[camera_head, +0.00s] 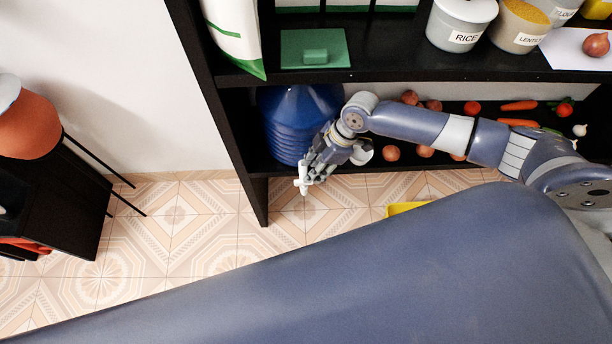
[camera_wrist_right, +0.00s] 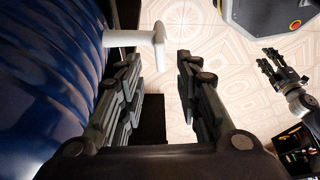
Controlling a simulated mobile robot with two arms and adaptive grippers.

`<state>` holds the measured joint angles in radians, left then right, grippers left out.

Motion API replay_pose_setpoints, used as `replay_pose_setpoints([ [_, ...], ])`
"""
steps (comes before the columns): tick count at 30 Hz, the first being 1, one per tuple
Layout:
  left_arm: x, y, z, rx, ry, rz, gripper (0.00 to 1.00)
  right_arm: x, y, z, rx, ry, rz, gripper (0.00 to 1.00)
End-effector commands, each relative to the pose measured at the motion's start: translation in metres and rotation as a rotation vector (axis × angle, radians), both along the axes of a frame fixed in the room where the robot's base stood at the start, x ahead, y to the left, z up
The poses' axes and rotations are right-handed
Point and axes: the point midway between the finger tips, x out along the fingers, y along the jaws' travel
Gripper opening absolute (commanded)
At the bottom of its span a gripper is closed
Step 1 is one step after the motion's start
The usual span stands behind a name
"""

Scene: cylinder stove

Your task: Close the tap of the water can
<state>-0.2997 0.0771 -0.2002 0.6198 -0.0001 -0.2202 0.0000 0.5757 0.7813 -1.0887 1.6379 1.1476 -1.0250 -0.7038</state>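The blue ribbed water can (camera_head: 283,125) stands on the lower shelf at its left end in the head view. Its side fills the left of the right wrist view (camera_wrist_right: 45,85). A white tap (camera_head: 303,180) sticks out in front of the can; in the right wrist view the tap (camera_wrist_right: 130,37) ends in a crosspiece. My right gripper (camera_head: 311,172) is at the tap. In the right wrist view the right gripper (camera_wrist_right: 158,58) is open, with the tap's end just beyond and between its fingertips. My left gripper (camera_wrist_right: 268,60) shows small at the right, open and empty.
Onions (camera_head: 391,153), carrots (camera_head: 519,105) and other vegetables lie on the lower shelf right of the can. The upper shelf (camera_head: 390,68) hangs above the can. A yellow object (camera_head: 405,208) is on the floor. The tiled floor (camera_head: 190,235) before the can is mostly clear.

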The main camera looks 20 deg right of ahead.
Motion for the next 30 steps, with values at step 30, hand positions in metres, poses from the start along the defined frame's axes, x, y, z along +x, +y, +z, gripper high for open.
replay_pose_setpoints([
  [30, 0.0, 0.003, 0.001, 0.003, -0.001, 0.0, 0.4, 0.004, 0.022, -0.053, 0.0, 0.0, -0.001, 0.0],
])
